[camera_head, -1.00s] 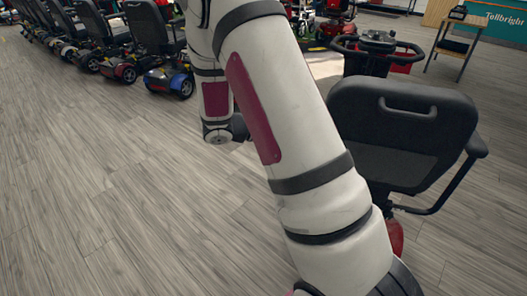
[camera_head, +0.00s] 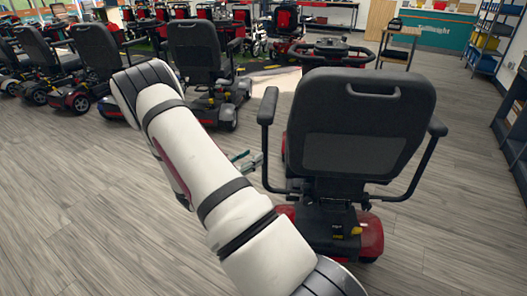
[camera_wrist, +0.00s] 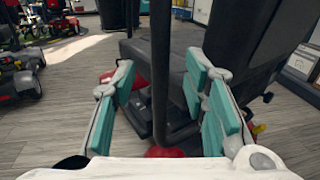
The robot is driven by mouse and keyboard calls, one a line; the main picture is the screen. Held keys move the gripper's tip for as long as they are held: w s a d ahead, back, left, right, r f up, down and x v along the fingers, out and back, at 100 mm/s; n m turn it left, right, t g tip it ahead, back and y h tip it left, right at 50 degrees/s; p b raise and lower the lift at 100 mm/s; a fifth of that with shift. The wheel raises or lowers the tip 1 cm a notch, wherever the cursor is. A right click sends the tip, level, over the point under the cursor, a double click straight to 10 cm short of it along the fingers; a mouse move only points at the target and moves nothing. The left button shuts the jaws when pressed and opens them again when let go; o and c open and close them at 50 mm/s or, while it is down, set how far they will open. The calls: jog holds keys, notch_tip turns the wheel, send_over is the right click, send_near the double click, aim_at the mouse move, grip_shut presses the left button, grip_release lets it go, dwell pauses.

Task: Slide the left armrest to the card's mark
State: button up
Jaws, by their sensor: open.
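A red scooter with a black seat stands at centre right in the head view, seen from behind. Its left armrest (camera_head: 267,106) has a black pad on a thin upright that bends in toward the seat base. The upright (camera_wrist: 160,80) shows in the wrist view as a dark bar between the teal pads of my gripper (camera_wrist: 160,92). My gripper is open, one finger on each side of the bar; I cannot tell whether either touches. In the head view my gripper (camera_head: 246,160) is small, beside the upright. I cannot make out the card or its mark.
The right armrest (camera_head: 437,126) is on the seat's other side. A yellow tag (camera_head: 356,231) is low on the scooter's rear. Another scooter (camera_head: 197,55) stands behind to the left, with more in a row. Shelving (camera_head: 515,120) is at the right edge. Floor at lower left is clear.

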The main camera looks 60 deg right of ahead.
aim_at(264, 148)
jog(key=d, duration=0.2)
jog(key=d+b, duration=0.1)
jog(key=d, duration=0.4)
jog(key=shift+s+d, duration=0.35)
jog(key=shift+s, duration=0.05)
grip_shut()
jog(key=shift+w, duration=0.1)
